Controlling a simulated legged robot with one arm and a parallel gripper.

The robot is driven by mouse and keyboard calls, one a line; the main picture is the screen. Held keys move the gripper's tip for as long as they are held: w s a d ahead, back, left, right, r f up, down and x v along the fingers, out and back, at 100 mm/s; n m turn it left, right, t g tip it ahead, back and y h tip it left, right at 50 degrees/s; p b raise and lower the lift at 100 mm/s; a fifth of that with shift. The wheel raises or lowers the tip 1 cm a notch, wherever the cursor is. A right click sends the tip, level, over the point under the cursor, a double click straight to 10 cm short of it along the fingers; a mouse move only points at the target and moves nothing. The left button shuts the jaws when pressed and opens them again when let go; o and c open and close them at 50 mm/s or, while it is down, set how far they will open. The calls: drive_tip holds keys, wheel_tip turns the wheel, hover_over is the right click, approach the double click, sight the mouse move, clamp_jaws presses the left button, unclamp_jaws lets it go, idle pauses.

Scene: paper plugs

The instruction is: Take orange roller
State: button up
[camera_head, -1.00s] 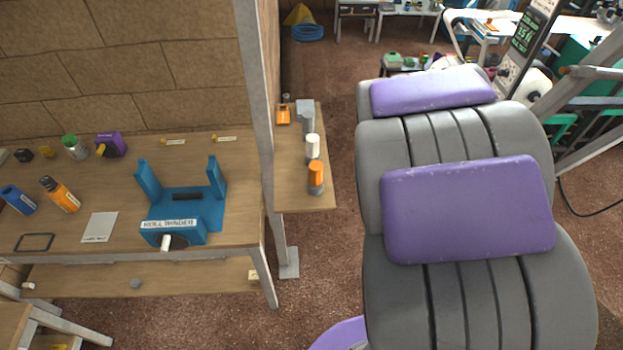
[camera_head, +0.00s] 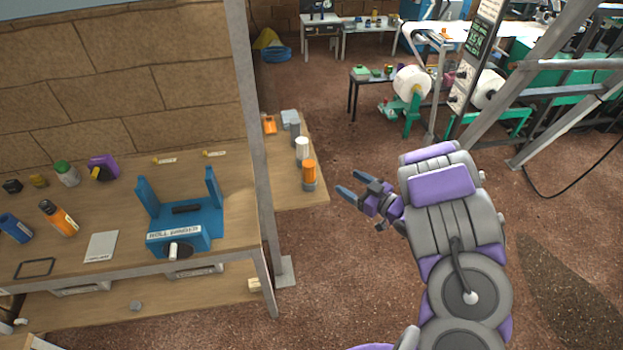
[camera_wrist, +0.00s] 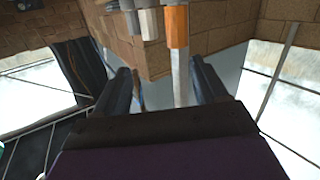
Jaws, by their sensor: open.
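The orange roller (camera_head: 309,170) stands upright on a grey base at the front of the small side table (camera_head: 290,198). In the wrist view the orange roller (camera_wrist: 177,30) shows at the top, slightly right of centre, beyond the fingers. My gripper (camera_head: 350,184) is open and empty, with blue-grey fingers pointing left toward the roller. It is apart from it, to the right of the side table. My gripper's fingers (camera_wrist: 160,85) also show spread in the wrist view. An orange bottle (camera_head: 58,218) lies on the long workbench, separate from the roller.
A white roller (camera_head: 302,149) and a grey one (camera_head: 295,132) stand just behind the orange roller. A grey post (camera_head: 252,120) rises left of the side table. The blue roll winder (camera_head: 180,238) sits on the workbench (camera_head: 120,255).

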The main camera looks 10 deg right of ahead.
drive_tip(key=s+y, duration=0.1)
drive_tip(key=s, duration=0.1)
drive_tip(key=b, duration=0.1)
approach(305, 161)
drive_tip(key=w+a, duration=0.1)
drive_tip(key=w+a+f, duration=0.1)
drive_tip(key=w, duration=0.1)
drive_tip(key=shift+y, duration=0.3)
drive_tip(key=shift+w+a+t, duration=0.25)
drive_tip(key=shift+w+t, duration=0.05)
drive_tip(key=shift+w, duration=0.35)
drive_tip(key=b+x, duration=0.1)
drive_tip(key=x, duration=0.4)
drive_tip(key=shift+a, duration=0.2)
drive_tip(key=shift+d, duration=0.1)
drive_tip(key=c, duration=1.1)
